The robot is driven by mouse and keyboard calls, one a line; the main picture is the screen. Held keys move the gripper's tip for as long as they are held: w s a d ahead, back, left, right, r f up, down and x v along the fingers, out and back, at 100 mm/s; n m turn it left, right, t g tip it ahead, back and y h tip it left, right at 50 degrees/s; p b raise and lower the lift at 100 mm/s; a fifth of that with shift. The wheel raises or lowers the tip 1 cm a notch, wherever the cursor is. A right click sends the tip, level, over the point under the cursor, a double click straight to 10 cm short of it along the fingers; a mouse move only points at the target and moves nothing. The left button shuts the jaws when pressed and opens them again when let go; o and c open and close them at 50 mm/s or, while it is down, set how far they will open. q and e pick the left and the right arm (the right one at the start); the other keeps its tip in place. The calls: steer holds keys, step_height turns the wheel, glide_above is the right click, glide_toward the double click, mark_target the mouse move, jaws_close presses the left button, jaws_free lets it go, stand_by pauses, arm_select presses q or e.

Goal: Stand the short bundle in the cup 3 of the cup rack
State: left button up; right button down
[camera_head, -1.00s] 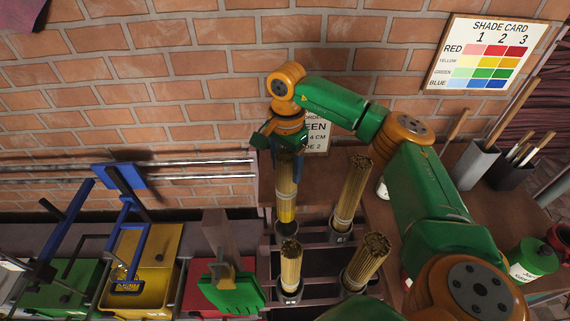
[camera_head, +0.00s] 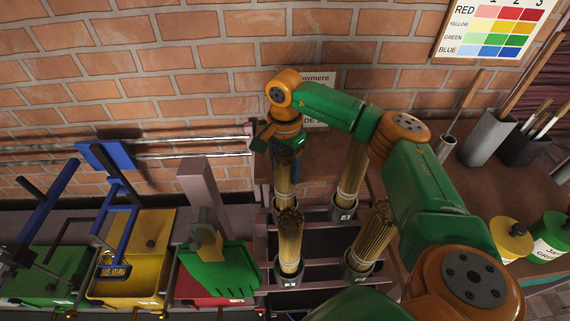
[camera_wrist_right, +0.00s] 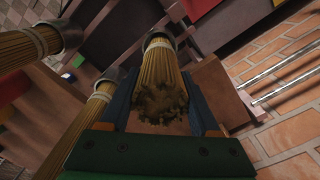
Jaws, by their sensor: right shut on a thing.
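My right gripper (camera_head: 286,163) points down at the back left of the cup rack (camera_head: 318,240). It is shut on the upper part of a bundle of thin tan sticks (camera_head: 284,183), which stands nearly upright. In the right wrist view the held bundle (camera_wrist_right: 165,75) lies between the blue fingers, with a pale band and a grey cup rim close around its far end; I cannot tell how deep it sits. Other bundles stand in rack cups at front left (camera_head: 290,240), back right (camera_head: 352,175) and front right (camera_head: 372,240). Cup numbers are too small to read surely.
A green glove-like piece (camera_head: 222,268) and a post (camera_head: 203,195) stand left of the rack. Yellow (camera_head: 130,285) and green (camera_head: 45,275) bins lie further left. Grey holders (camera_head: 487,137) and jars (camera_head: 511,240) stand at the right. A brick wall is behind.

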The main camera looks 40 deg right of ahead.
mark_target(285, 157)
steer(key=shift+f, duration=0.2)
steer(key=shift+c, duration=0.2)
jaws_free()
step_height(285, 157, up, 7)
steer(key=shift+r+b, duration=0.1)
steer(key=shift+b, duration=0.25)
